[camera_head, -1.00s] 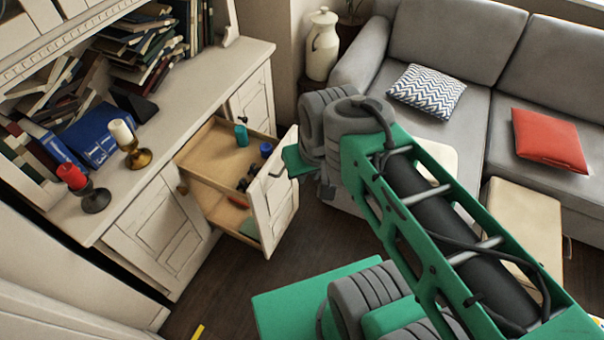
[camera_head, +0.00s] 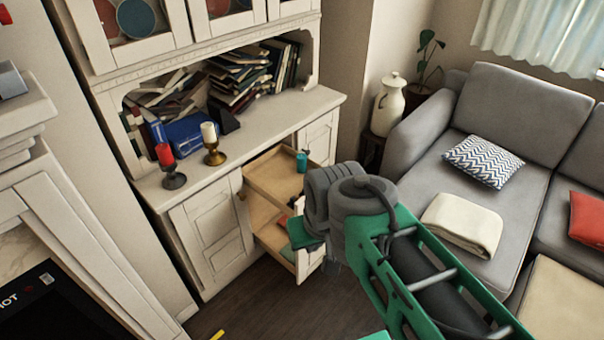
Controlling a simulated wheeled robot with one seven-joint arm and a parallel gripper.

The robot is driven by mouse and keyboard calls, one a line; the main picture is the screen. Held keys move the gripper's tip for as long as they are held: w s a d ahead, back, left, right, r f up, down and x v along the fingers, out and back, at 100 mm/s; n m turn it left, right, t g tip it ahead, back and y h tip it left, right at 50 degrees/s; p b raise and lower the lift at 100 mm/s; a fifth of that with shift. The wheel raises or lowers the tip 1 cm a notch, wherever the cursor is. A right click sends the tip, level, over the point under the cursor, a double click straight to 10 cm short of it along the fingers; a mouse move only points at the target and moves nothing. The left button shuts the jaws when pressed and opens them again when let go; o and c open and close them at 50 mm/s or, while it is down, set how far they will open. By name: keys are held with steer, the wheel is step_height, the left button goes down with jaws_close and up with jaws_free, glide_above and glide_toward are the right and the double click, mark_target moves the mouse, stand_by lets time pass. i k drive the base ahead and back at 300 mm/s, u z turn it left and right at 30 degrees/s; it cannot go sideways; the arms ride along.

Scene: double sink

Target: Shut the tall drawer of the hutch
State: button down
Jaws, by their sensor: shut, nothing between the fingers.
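The white hutch (camera_head: 205,240) stands at the left, with shelves above and cupboard doors below. Its tall drawer (camera_head: 268,230) is pulled out at the middle of the base, showing a wooden upper tray and a lower space behind one tall white front. A teal cup (camera_head: 301,162) stands in the upper tray. A green item (camera_head: 289,252) and a reddish item lie lower inside. My gripper (camera_head: 303,232) is at the drawer's front, largely hidden behind my grey wrist; its green part overlaps the front. I cannot tell whether it touches. It appears shut and empty.
Red (camera_head: 171,168) and white (camera_head: 211,143) candles, a blue binder (camera_head: 190,134) and piled books sit on the hutch's counter. A grey sofa (camera_head: 440,170) stands right, with a white jug (camera_head: 389,104) beyond the hutch. Dark floor (camera_head: 260,308) is open in front.

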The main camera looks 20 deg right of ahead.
mark_target(271, 180)
steer(key=u, duration=0.45)
steer(key=i, duration=1.4)
steer(key=z, duration=0.7)
